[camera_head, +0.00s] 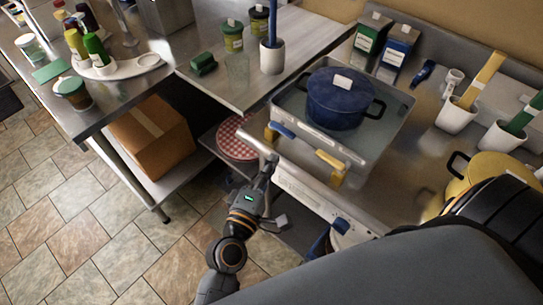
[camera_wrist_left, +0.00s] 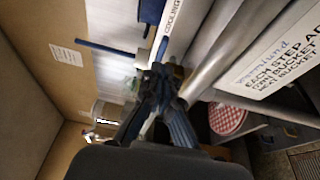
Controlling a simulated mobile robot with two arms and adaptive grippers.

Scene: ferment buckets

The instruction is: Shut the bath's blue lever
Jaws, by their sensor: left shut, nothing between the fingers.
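The metal bath (camera_head: 385,135) stands on the counter with a blue pot (camera_head: 335,108) sitting in it. The blue lever (camera_head: 283,130) is at the bath's near left side, lying along the front rim. A yellow lever (camera_head: 330,160) is to its right on the same front. My left gripper (camera_head: 270,163) is below and slightly left of the blue lever, at the counter's front edge, and looks apart from it. Its fingers (camera_wrist_left: 162,80) are shut and empty in the left wrist view, close to the counter front. My right gripper is not in view.
A white labelled strip (camera_head: 312,192) runs along the counter front. A steel table (camera_head: 215,80) stands to the left, with a cardboard box (camera_head: 152,135) beneath. A red checkered round thing (camera_head: 236,138) is on a low shelf. A yellow pot (camera_head: 490,172) stands right.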

